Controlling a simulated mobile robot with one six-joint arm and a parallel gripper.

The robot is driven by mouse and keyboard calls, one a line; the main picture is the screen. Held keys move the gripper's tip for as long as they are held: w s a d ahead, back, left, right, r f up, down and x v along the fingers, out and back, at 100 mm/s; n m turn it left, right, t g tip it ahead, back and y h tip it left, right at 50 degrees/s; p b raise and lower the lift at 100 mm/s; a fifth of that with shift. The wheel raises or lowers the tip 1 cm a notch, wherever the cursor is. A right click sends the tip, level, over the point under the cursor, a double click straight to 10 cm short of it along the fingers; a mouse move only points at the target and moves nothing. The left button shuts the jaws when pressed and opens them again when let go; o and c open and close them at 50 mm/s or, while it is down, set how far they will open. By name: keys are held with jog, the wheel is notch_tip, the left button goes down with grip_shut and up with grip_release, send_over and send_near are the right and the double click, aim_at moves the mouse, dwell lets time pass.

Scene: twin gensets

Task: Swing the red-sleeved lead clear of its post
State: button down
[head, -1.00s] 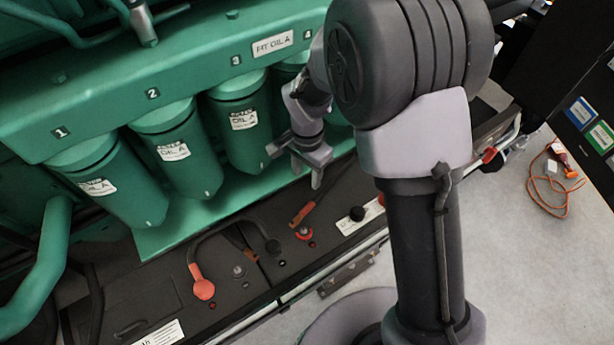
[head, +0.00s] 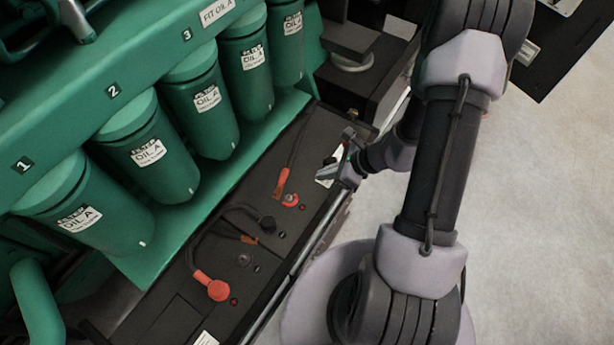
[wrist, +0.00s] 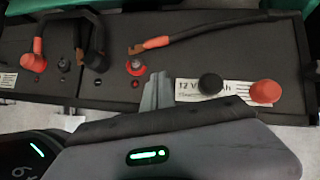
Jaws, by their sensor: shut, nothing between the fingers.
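The red-sleeved lead (head: 282,181) lies on the right battery (head: 313,150). Its bare copper-coloured lug sits just beside the post (head: 291,200), which has a red ring at its base. In the wrist view the red sleeve (wrist: 156,42) and lug lie just behind the post (wrist: 135,66), and the black cable runs off to the right. The lug looks off the post top; any touching cannot be told. My gripper (head: 333,168) is shut and empty, to the right of the post. Its fingers (wrist: 156,92) show in front of the battery, right of the post.
Another lead with a red boot (head: 217,290) sits on the left battery. Black-sleeved leads lie between them. A black cap (wrist: 210,84) and red cap (wrist: 265,92) stand by the right battery's label. Green oil filters (head: 202,105) overhang behind.

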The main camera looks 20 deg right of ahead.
aim_at(287, 180)
jog(key=b+x, duration=0.3)
jog(key=x, duration=0.5)
jog(key=shift+d+f, duration=0.15)
jog(key=shift+w+a, duration=0.85)
jog(key=shift+a, duration=0.2)
jog(key=shift+w+a, duration=0.35)
jog(key=shift+a, duration=0.1)
jog(key=shift+b, duration=0.3)
jog(key=w+a, duration=0.1)
jog(key=w+a+b, duration=0.1)
jog(key=a, duration=0.1)
jog(key=w+a, duration=0.2)
jog(key=shift+a+f, duration=0.1)
jog(key=shift+a, duration=0.05)
jog(key=shift+s, duration=0.1)
